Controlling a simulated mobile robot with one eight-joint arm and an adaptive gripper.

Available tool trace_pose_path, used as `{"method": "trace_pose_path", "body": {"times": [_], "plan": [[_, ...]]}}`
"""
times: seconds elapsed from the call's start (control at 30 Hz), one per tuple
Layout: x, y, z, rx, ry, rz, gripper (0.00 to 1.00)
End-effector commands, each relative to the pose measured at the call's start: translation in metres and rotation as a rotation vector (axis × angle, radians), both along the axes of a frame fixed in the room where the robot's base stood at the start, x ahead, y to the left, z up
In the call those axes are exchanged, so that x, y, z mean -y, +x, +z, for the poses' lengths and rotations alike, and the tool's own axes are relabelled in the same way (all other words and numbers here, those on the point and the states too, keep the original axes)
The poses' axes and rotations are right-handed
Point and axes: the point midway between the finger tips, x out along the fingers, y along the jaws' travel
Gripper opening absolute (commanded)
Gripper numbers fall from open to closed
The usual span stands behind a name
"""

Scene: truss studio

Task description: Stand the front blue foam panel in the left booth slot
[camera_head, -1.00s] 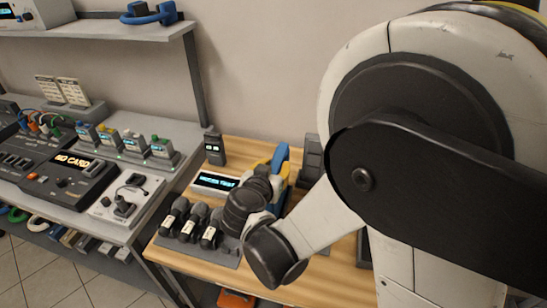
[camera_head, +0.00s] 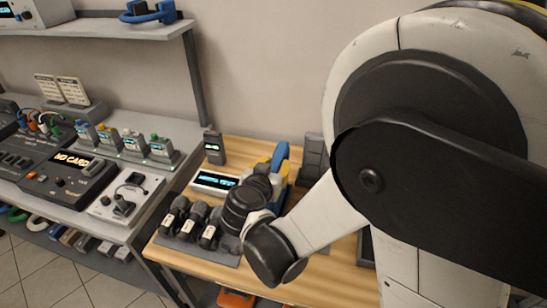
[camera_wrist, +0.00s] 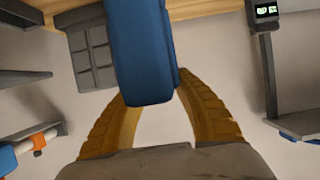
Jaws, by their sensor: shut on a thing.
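The blue foam panel (camera_wrist: 142,50) fills the top centre of the wrist view. My gripper (camera_wrist: 152,88) is shut on it, with a yellow finger on either side. In the head view only a blue upper part of the panel (camera_head: 281,156) shows, standing up above the wooden bench. My gripper (camera_head: 277,180) is mostly hidden there behind my dark wrist. A dark grey block with raised squares (camera_head: 313,158) stands just right of the panel; it also shows in the wrist view (camera_wrist: 90,52). I cannot make out the booth slots or the panel's lower edge.
A small lit display (camera_head: 215,183) and several black cylinders on a grey base (camera_head: 190,225) are left of my wrist. A dark upright device (camera_head: 214,147) stands at the bench's back. A grey shelf (camera_head: 90,30) with a post is further left. Bare wood (camera_head: 325,275) shows in front.

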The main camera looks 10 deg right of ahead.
Motion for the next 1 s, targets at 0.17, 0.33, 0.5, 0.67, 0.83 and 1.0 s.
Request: {"method": "trace_pose_path", "body": {"times": [0.17, 0.33, 0.5, 0.67, 0.83, 1.0], "plan": [[0.0, 0.0, -0.0004, 0.0, 0.0, 0.0, 0.0], [0.0, 0.0002, -0.0002, 0.0, 0.0, 0.0, 0.0], [-0.0001, 0.0001, 0.0, 0.0, 0.0, 0.0, 0.0], [0.0, 0.0001, -0.0018, 0.0, 0.0, 0.0, 0.0], [0.0, 0.0001, -0.0055, 0.0, 0.0, 0.0, 0.0], [0.0, 0.0001, -0.0089, 0.0, 0.0, 0.0, 0.0]]}}
